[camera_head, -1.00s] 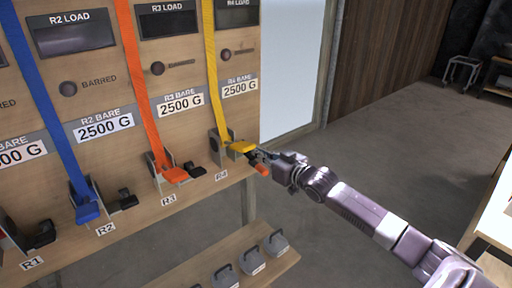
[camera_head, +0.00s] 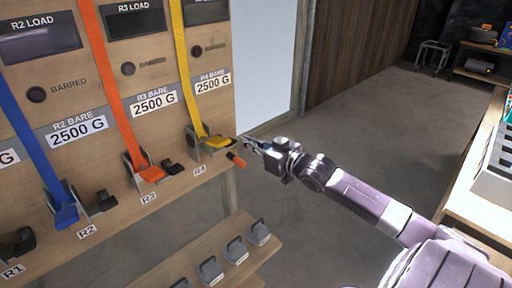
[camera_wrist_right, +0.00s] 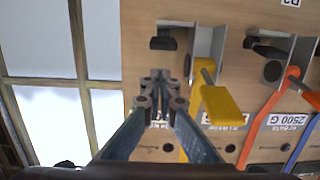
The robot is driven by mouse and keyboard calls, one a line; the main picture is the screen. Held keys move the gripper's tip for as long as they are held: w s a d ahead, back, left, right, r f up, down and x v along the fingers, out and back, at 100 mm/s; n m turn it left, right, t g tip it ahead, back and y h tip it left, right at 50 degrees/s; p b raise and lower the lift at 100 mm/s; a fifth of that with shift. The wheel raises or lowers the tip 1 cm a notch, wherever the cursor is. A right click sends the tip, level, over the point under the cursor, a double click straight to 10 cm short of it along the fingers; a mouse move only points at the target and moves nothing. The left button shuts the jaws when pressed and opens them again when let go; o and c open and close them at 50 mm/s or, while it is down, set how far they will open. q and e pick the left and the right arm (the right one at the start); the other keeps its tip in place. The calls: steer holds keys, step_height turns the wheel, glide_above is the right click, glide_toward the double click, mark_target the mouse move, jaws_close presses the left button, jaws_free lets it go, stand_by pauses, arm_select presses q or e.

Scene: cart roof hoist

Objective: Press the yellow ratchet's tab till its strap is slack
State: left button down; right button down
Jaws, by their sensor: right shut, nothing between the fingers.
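The yellow ratchet (camera_head: 215,142) is on the board's ledge at R4, with its yellow strap (camera_head: 183,70) running up from it. The strap looks straight. In the right wrist view the yellow handle (camera_wrist_right: 219,105) stands right of my fingers, and a black tab (camera_wrist_right: 163,43) lies beyond the fingertips. My right gripper (camera_head: 243,140) is shut and empty, just right of the yellow ratchet; in the wrist view (camera_wrist_right: 160,82) its fingertips meet. An orange-red piece (camera_head: 236,159) shows just below the fingertips. Contact with the tab cannot be told. My left gripper is out of view.
The orange ratchet (camera_head: 150,174) and the blue ratchet (camera_head: 65,214) stand to the left, each beside a black tab. Grey weights (camera_head: 235,249) stand on a low shelf below. A window (camera_head: 262,70) is behind. Open floor lies to the right.

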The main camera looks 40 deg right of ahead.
steer(key=shift+s+d+r, duration=0.1)
steer(key=shift+s+r, duration=0.1)
steer(key=shift+s, duration=0.8)
steer(key=shift+s+d+r, duration=0.1)
steer(key=shift+s+r, duration=0.1)
steer(key=shift+s, duration=0.75)
stand_by(0.5)
